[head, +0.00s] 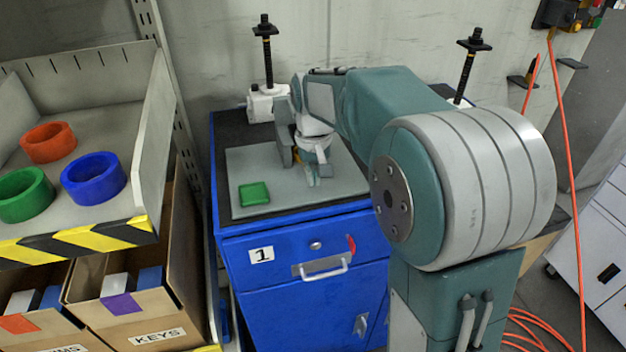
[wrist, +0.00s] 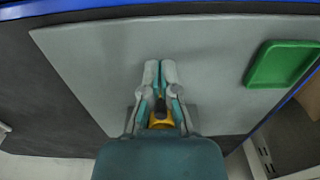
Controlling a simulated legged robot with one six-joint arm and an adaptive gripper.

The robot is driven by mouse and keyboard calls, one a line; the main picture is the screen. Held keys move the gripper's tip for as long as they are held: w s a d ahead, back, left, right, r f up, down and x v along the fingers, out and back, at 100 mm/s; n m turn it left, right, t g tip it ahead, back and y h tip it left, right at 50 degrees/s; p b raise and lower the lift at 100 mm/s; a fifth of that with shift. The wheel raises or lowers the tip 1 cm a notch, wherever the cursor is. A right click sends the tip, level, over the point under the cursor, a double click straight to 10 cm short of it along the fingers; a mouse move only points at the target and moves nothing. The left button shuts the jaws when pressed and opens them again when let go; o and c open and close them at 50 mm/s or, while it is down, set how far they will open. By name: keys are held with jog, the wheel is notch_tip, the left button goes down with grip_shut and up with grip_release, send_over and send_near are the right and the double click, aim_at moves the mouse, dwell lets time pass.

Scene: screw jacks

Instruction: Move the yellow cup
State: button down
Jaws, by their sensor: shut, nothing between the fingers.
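My gripper (head: 313,178) is low over the grey mat (head: 228,172) on the blue cabinet. In the wrist view its fingertips (wrist: 160,68) are together, with nothing between them. A small patch of yellow, which looks like part of the yellow cup (wrist: 161,123), shows through the gap between the finger linkages, behind the fingertips. The gripper hides most of it; a yellow sliver also shows beside the gripper in the head view (head: 297,156). I cannot tell whether they touch. A green square tray (head: 254,194) lies at the mat's front left; it also shows in the wrist view (wrist: 283,64).
Two black screw jacks (head: 265,50) (head: 470,62) stand at the cabinet's back. A shelf at left holds orange (head: 48,142), green (head: 24,196) and blue (head: 93,180) rings. Cardboard bins (head: 140,305) sit below. The mat around the green tray is clear.

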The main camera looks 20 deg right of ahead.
notch_tip(320, 180, up, 9)
jog(key=s+f+t, duration=0.2)
jog(key=s, duration=1)
jog(key=s+f+t, duration=0.3)
jog(key=s, duration=0.8)
jog(key=shift+s+t, duration=0.3)
jog(key=shift+s, duration=0.1)
